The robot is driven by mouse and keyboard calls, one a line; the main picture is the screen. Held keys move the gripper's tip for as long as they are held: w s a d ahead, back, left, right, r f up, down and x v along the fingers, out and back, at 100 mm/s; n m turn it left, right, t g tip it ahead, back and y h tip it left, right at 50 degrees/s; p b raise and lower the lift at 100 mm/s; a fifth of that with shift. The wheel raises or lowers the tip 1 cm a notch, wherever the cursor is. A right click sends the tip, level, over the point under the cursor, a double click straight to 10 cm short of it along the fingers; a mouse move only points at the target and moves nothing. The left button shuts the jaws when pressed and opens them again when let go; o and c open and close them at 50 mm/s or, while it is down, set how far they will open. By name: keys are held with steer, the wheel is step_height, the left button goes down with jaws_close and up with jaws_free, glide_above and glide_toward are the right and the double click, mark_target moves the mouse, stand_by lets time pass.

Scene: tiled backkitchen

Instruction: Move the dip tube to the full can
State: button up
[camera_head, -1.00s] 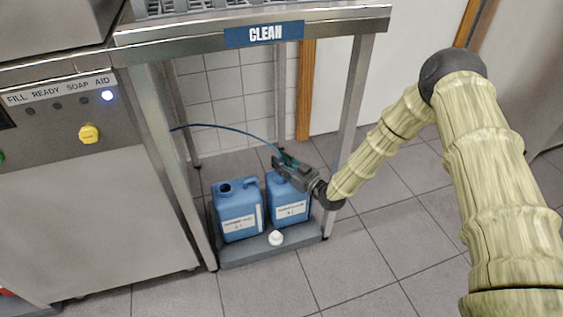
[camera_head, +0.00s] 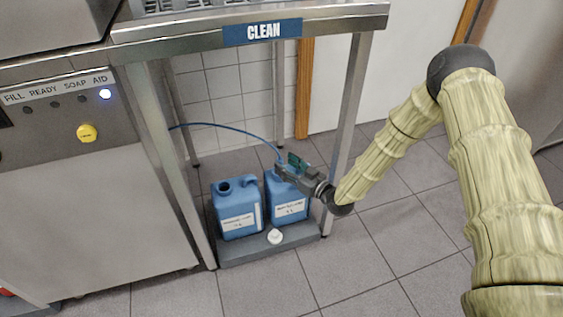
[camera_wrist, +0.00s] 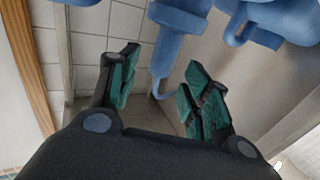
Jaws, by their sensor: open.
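Two blue cans stand side by side on a low grey tray (camera_head: 262,250): the left can (camera_head: 238,212) has an open, dark mouth. The right can (camera_head: 288,205) is partly hidden behind my gripper. Their label text is too small to read. The thin blue hose of the dip tube (camera_head: 235,128) arcs to the right can's top. My gripper (camera_head: 284,165) is there, open. In the wrist view, the blue dip tube head (camera_wrist: 165,58) with its bent hose lies between the spread green-padded fingers of my gripper (camera_wrist: 160,88), with gaps on both sides.
A white cap (camera_head: 275,237) lies at the tray's front. Metal table legs (camera_head: 349,110) flank the cans, under the table marked CLEAN (camera_head: 262,32). The tiled floor (camera_head: 345,265) in front is clear.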

steer(key=v, duration=0.8)
steer(key=shift+s+d, duration=0.15)
steer(key=shift+s, duration=0.05)
steer(key=s+d+f+m+g+h, duration=0.2)
steer(key=s+f+m+g+h, duration=0.15)
steer(key=s+f, duration=0.5)
steer(key=s+d+f+m+g+h, duration=0.2)
steer(key=s+d+f+h, duration=0.15)
steer(key=s+f, duration=0.55)
steer(key=s+d+m+g+h, duration=0.2)
steer(key=s+d+g+h, duration=0.15)
steer(key=s, duration=0.95)
steer(key=s+d+m+g+h, duration=0.2)
steer(key=s+d+g, duration=0.25)
steer(key=s, duration=0.85)
step_height(320, 180, up, 36)
steer(key=p, duration=3.6)
steer(key=shift+w+d+f+t, duration=0.2)
steer(key=shift+w+d+t, duration=0.05)
steer(key=shift+w+t, duration=0.1)
